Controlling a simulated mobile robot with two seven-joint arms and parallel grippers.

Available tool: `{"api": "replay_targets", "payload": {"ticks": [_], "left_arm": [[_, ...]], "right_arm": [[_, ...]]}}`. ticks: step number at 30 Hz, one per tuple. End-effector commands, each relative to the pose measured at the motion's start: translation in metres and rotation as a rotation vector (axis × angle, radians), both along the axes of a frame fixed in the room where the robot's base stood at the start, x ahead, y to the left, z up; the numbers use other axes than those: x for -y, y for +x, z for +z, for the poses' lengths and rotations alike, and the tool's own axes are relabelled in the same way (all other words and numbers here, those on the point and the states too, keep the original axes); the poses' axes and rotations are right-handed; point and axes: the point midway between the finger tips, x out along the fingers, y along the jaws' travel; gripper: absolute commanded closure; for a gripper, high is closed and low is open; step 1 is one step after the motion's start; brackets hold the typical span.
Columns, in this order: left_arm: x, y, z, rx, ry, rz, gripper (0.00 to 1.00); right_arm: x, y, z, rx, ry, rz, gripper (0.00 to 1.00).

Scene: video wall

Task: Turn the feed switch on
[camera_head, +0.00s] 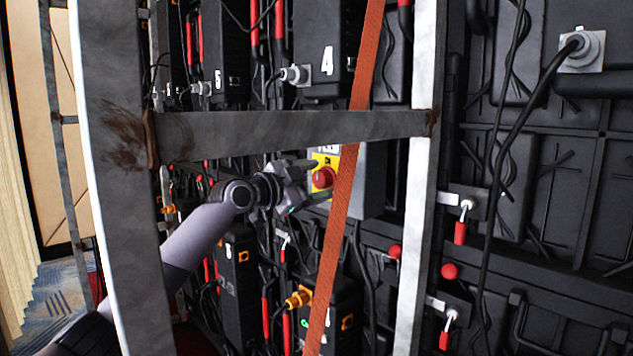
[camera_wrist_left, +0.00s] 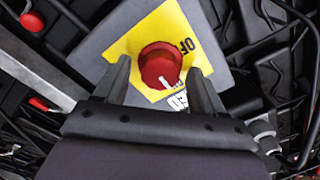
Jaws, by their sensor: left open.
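The feed switch is a red round knob (camera_head: 322,178) on a yellow plate (camera_head: 329,161) on a grey box (camera_head: 365,185) behind the metal frame. In the left wrist view the knob (camera_wrist_left: 160,66) has a white mark at its lower right, and "OFF" is printed on the plate at its right. My left gripper (camera_head: 312,180) reaches in from the left, below the frame's crossbar. It is open, with one finger on each side of the knob in the wrist view (camera_wrist_left: 163,85). I cannot tell whether the fingers touch it. My right gripper is not in view.
Grey metal frame bars (camera_head: 290,135) stand in front of the video wall's back. An orange strap (camera_head: 340,220) hangs down just right of the knob. Black cables (camera_head: 525,120), red-handled latches (camera_head: 460,232) and black boxes (camera_head: 335,310) crowd the wall.

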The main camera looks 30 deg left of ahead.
Motion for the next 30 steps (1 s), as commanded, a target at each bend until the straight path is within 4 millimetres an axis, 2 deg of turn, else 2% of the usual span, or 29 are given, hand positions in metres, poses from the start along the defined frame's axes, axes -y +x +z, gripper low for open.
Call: {"api": "replay_targets", "payload": {"ticks": [15, 21, 30], "left_arm": [[-0.020, -0.056, -0.001, 0.001, 0.003, 0.001, 0.30], [-0.022, -0.063, -0.001, -0.001, 0.002, 0.000, 0.30], [-0.022, -0.063, 0.000, -0.001, 0.002, 0.000, 0.30]], "right_arm": [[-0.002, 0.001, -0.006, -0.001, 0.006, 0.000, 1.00], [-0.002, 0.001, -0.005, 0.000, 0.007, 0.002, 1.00], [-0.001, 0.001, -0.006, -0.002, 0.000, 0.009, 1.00]]}}
